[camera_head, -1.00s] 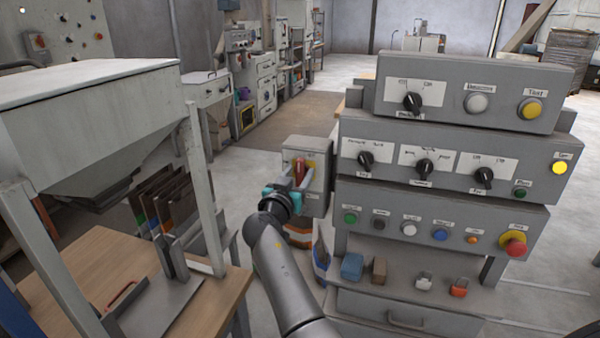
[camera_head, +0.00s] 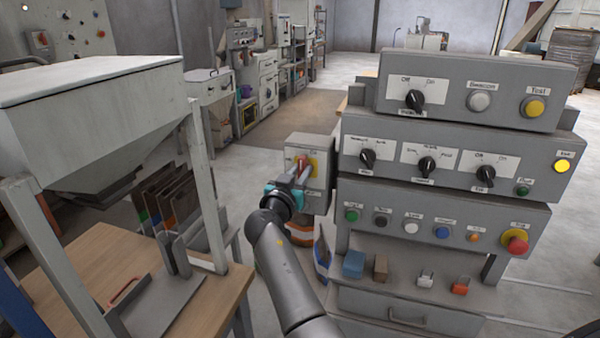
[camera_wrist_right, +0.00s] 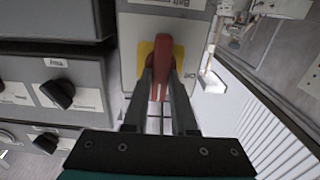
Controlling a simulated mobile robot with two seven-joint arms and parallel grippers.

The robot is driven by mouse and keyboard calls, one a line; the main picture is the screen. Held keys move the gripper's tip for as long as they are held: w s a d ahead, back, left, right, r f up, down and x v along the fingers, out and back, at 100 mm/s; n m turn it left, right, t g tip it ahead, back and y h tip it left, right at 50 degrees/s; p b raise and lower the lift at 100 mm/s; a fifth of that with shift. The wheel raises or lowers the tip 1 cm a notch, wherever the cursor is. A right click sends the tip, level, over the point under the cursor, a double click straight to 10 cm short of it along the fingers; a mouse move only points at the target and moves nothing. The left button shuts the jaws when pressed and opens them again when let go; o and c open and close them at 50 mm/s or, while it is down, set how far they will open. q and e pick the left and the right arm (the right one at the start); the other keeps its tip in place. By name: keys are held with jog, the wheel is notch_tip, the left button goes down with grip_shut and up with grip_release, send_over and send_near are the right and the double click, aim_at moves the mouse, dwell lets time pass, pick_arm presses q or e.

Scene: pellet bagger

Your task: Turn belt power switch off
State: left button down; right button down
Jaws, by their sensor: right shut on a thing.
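The belt power switch is a red rotary handle (camera_head: 303,158) on a yellow plate (camera_head: 313,166), on the front of a grey box (camera_head: 318,145) left of the control console. My right gripper (camera_head: 298,174) is at the switch, its fingers on either side of the handle. In the right wrist view, the red handle (camera_wrist_right: 158,68) sits between the two dark fingers of my right gripper (camera_wrist_right: 160,85), with the yellow plate (camera_wrist_right: 147,50) behind. The gripper is shut on the handle and partly covers it in the head view. My left gripper is not in view.
The grey console (camera_head: 455,155) with several knobs, buttons and a red emergency stop (camera_head: 516,242) stands close on the right. A hopper (camera_head: 95,110) and a wooden table (camera_head: 75,275) are on the left. Small blocks and padlocks lie on the console's lower shelf (camera_head: 400,278).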

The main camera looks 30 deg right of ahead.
jog(key=shift+r, duration=0.1)
jog(key=shift+n+b, duration=0.45)
jog(key=shift+n, duration=0.55)
jog(key=n, duration=0.2)
jog(key=shift+w+n+b, duration=0.1)
jog(key=shift+n+b, duration=0.2)
jog(key=shift+b, duration=0.05)
jog(key=n, duration=0.4)
jog(key=shift+w+a+n, duration=0.1)
jog(key=shift+w+n, duration=0.05)
jog(key=shift+n, duration=0.15)
jog(key=shift+w+f+n+p, duration=0.15)
jog(key=shift+n+p, duration=0.55)
jog(key=shift+n, duration=1.45)
jog(key=shift+s+f+n+p, duration=0.1)
jog(key=shift+n+p, duration=0.55)
jog(key=shift+n, duration=1.5)
